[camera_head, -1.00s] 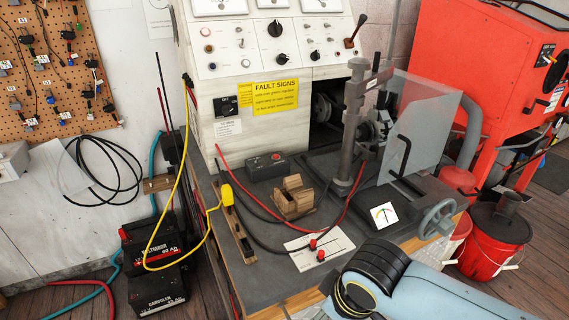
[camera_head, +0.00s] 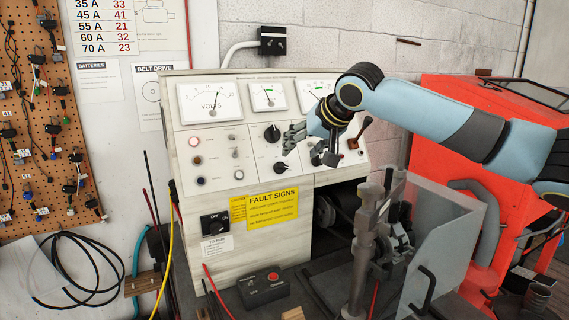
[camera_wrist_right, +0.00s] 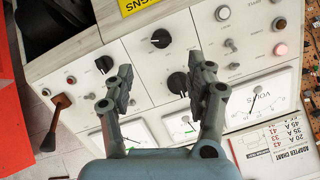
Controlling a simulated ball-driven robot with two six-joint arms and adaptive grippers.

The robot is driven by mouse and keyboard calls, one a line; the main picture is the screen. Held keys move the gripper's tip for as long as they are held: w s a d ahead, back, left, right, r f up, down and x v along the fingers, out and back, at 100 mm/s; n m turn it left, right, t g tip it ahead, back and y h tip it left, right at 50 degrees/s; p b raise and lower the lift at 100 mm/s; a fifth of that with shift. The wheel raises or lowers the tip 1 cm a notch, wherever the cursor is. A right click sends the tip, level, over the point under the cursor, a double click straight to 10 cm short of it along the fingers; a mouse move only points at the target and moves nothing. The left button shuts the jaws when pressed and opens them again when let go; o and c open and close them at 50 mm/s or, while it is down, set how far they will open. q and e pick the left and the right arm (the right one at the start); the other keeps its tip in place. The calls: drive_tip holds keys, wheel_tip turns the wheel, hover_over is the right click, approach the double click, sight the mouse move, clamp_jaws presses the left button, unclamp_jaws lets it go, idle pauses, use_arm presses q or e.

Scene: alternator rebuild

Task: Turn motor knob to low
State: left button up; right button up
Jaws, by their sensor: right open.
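The white control panel (camera_head: 220,150) carries black pointer knobs; their labels are too small to read, so I cannot tell which is the motor knob. An upper knob (camera_head: 272,133) sits below the gauges, and a lower knob (camera_head: 280,168) sits under it. The right wrist view also shows the upper knob (camera_wrist_right: 178,83) between the finger lines, close to one finger, and the lower knob (camera_wrist_right: 161,38) beyond the fingertips. My right gripper (camera_head: 291,140) is open and empty in front of the panel, beside these knobs; its fingers (camera_wrist_right: 160,72) straddle open space. My left gripper is out of view.
A grey post (camera_head: 362,245) and clear guard (camera_head: 450,230) stand below. A yellow FAULT SIGNS notice (camera_head: 271,208) is under the knobs. A red cabinet (camera_head: 425,155) is at right.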

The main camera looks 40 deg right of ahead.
sight(283, 167)
drive_tip(key=p+x, duration=0.1)
drive_tip(key=x, duration=0.7)
drive_tip(key=shift+w+f+p, duration=0.2)
drive_tip(key=shift+w+p, duration=0.1)
drive_tip(key=shift+w+f, duration=0.35)
drive_tip(key=shift+f, duration=0.05)
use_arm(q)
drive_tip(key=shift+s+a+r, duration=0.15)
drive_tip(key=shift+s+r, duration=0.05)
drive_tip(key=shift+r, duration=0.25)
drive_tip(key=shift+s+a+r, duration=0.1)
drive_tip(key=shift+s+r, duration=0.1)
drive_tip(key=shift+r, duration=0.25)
use_arm(e)
drive_tip(key=shift+w+f, duration=0.15)
drive_tip(key=shift+f, duration=0.05)
drive_tip(key=shift+c, duration=0.3)
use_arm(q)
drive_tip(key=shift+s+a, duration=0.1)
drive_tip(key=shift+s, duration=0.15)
use_arm(e)
clamp_jaws()
